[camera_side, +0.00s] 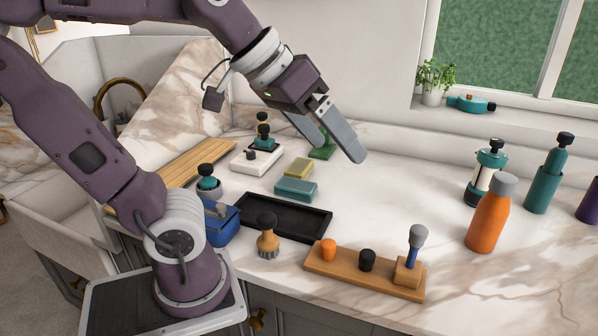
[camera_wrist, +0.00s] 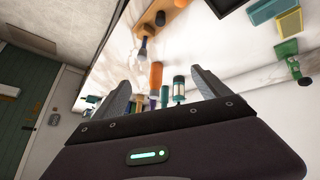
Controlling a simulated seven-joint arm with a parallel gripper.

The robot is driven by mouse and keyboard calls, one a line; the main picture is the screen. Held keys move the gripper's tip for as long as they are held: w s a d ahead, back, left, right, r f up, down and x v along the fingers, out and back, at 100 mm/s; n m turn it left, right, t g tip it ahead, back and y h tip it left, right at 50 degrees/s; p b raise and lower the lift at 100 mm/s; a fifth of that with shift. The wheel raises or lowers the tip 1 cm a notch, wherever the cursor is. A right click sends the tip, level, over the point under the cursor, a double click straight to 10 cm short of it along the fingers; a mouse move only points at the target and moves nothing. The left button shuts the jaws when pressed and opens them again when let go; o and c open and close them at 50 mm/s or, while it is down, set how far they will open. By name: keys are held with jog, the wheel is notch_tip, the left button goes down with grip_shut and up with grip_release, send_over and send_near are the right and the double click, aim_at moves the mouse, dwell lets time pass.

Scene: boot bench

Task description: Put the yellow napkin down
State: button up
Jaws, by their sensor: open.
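My gripper (camera_side: 340,150) is open and empty, raised above the marble counter. Its fingers also show spread apart in the wrist view (camera_wrist: 161,80). A flat yellow block-like piece (camera_side: 299,168) lies on the counter left of and below the fingers, just behind a teal one (camera_side: 296,190). It may be the yellow napkin or a sponge; I cannot tell which. In the wrist view the yellow piece (camera_wrist: 288,22) is at the upper right, outside the fingers. No other yellow cloth shows.
A black tray (camera_side: 283,228) and a wooden rack (camera_side: 363,282) stand at the front edge. A green object (camera_side: 322,150) is partly behind the fingers. An orange bottle (camera_side: 489,214) and teal bottles stand right. The counter's middle right is clear.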

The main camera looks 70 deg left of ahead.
jog(key=w+a+n+t+y, duration=0.1)
jog(key=w+a+n+t, duration=0.15)
jog(key=w+a, duration=0.4)
jog(key=n+g+y, duration=0.3)
jog(key=n+y, duration=0.4)
jog(key=y, duration=0.4)
send_over(299, 167)
jog(key=s+d, duration=0.3)
jog(key=d, duration=0.1)
notch_tip(299, 167, down, 2)
notch_tip(299, 167, down, 22)
jog(key=shift+s+d+f, duration=0.1)
jog(key=shift+f, duration=0.3)
jog(key=x, duration=0.4)
jog(key=shift+w+a, duration=0.3)
jog(key=shift+w, duration=0.05)
